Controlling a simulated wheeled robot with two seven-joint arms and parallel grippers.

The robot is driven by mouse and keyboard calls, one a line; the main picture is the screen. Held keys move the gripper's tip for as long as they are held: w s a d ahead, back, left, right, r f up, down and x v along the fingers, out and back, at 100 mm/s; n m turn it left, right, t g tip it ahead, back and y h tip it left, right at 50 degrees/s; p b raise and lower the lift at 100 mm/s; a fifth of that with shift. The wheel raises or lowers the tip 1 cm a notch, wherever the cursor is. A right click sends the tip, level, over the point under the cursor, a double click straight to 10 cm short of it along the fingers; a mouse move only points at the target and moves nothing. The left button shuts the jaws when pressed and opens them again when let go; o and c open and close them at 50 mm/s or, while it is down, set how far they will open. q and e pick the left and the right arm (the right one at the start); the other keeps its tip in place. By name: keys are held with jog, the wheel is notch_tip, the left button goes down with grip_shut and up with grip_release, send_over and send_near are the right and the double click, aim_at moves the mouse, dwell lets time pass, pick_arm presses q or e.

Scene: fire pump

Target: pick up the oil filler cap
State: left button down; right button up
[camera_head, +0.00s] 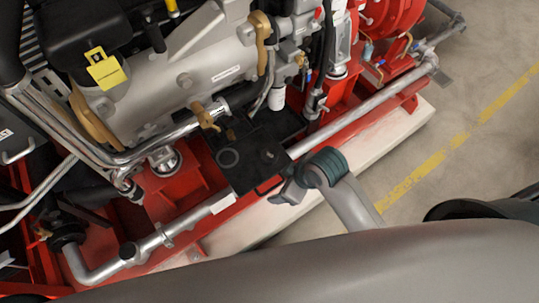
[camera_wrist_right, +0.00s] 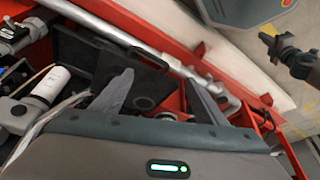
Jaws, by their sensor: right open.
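My right gripper (camera_head: 278,188), grey with a teal band, is at the plate's lower right corner, right of the ring. In the wrist view its two fingers (camera_wrist_right: 160,77) are spread apart with nothing held between them. My left gripper does not show.
The grey engine block (camera_head: 190,75) with hoses and brass fittings rises behind the plate. A silver pipe (camera_head: 365,107) and red frame run to the upper right. A white filter (camera_wrist_right: 50,85) is left of the fingers. Open floor (camera_head: 490,60) is at the right.

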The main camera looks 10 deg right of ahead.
jog(key=w+a+r+n+g, duration=0.1)
jog(key=w+a+r+n, duration=0.4)
jog(key=w+n, duration=0.25)
notch_tip(320, 180, up, 4)
jog(key=r+n+g+h, duration=0.1)
jog(key=n+g+h, duration=0.15)
jog(key=n, duration=0.65)
send_over(270, 154)
jog(key=shift+f+m+t+h, duration=0.25)
jog(key=shift+h, duration=0.1)
notch_tip(270, 154, down, 11)
jog(key=p, duration=0.3)
jog(key=shift+f, duration=0.65)
